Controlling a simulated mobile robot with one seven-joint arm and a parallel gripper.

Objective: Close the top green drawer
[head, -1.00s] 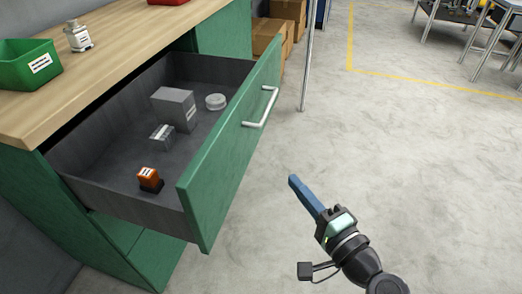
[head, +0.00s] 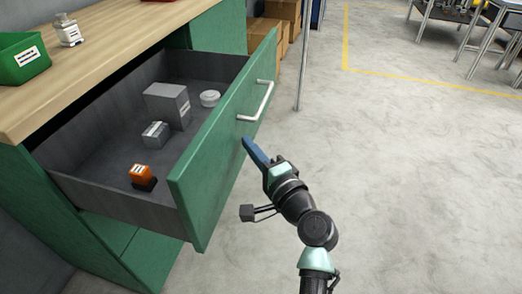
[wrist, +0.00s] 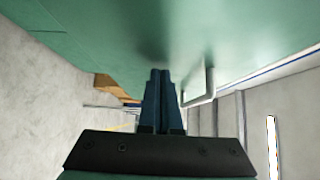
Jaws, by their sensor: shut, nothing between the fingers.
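The top green drawer (head: 218,152) stands wide open from the wooden-topped cabinet. Its grey inside holds a large grey box (head: 165,104), a smaller grey block, a white round item (head: 210,98) and an orange-and-black item (head: 142,177). A silver bar handle (head: 262,101) is on its front; the handle also shows in the wrist view (wrist: 209,84). My gripper (head: 246,142) is shut and empty, its blue fingers pointing at the outer face of the drawer front, below the handle. In the wrist view the fingertips (wrist: 160,72) are very near the green face; I cannot tell whether they touch.
On the wooden top (head: 120,50) are a green bin (head: 22,60) and a small white-grey item (head: 68,31). Cardboard boxes (head: 270,35) and a metal post (head: 307,60) stand beyond the drawer.

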